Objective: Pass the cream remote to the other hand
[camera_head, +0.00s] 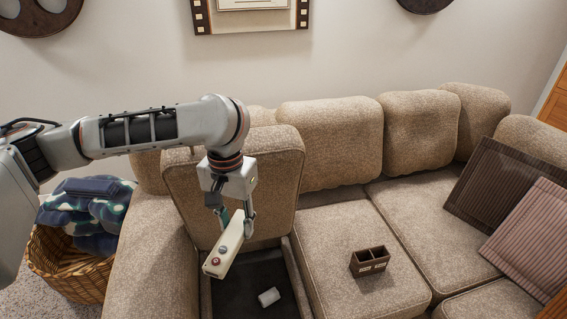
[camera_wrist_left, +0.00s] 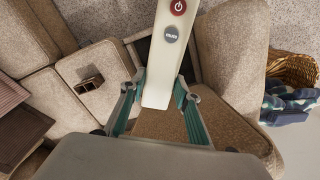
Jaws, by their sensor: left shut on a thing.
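The cream remote (camera_head: 225,250) is held by my left gripper (camera_head: 233,217), which is shut on it above the open sofa compartment (camera_head: 238,290). Its grey and red buttons face outward, and its red-button end points down toward the front. In the left wrist view the remote (camera_wrist_left: 160,75) lies between the two teal-lined fingers (camera_wrist_left: 158,98), with a red power button and a grey button marked "mute". The far end of the remote is hidden by the gripper in the head view. My right gripper is not seen.
A small white object (camera_head: 268,297) lies in the compartment. A brown divided box (camera_head: 369,262) stands on the middle seat (camera_head: 335,235). Striped cushions (camera_head: 503,185) lie at the right. A wicker basket (camera_head: 60,262) with blue blankets stands left of the sofa.

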